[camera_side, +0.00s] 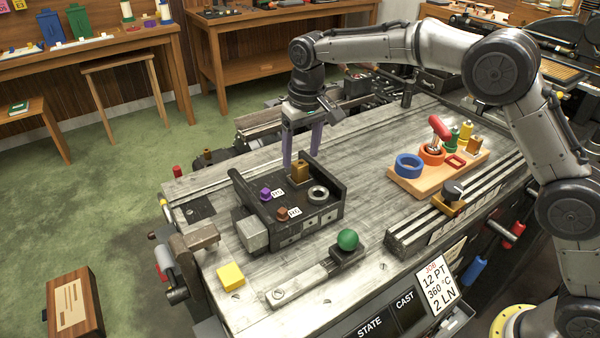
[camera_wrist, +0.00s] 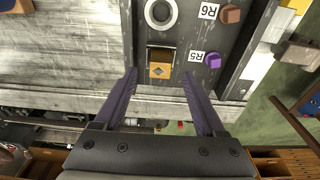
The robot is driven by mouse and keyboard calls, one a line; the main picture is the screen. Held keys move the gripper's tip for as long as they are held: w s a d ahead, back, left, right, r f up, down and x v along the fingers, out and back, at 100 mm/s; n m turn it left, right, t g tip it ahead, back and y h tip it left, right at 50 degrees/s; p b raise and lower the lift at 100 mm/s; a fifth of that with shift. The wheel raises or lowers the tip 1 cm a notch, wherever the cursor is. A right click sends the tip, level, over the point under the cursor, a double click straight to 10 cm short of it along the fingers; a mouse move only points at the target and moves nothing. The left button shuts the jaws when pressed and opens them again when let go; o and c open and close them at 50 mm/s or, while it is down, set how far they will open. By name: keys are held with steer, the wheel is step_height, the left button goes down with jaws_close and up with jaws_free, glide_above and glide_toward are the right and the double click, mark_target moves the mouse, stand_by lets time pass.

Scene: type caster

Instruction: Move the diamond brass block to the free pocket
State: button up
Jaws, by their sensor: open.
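The diamond brass block (camera_side: 300,172) stands upright near the back of a dark tray (camera_side: 338,187) on the grey bench. In the wrist view a dark diamond mark shows on the block's face (camera_wrist: 160,71). My gripper (camera_side: 301,160) is open above the tray, with its purple fingers pointing down. The fingertips (camera_wrist: 160,72) appear on either side of the block in the wrist view, with gaps; I cannot tell whether they reach down to its height. I cannot make out for sure which spot is the free pocket.
The tray holds a grey ring (camera_side: 318,194), a purple knob (camera_side: 265,194) labelled R5 and a brown knob (camera_side: 283,212) labelled R6. A green ball (camera_side: 348,239) and yellow block (camera_side: 231,276) are in front. A wooden board (camera_side: 430,184) with coloured pieces lies right.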

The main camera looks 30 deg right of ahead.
mark_target(300, 173)
steer(key=shift+w+f, duration=0.15)
steer(key=shift+f, duration=1.05)
jaws_close()
steer(key=shift+r, duration=0.1)
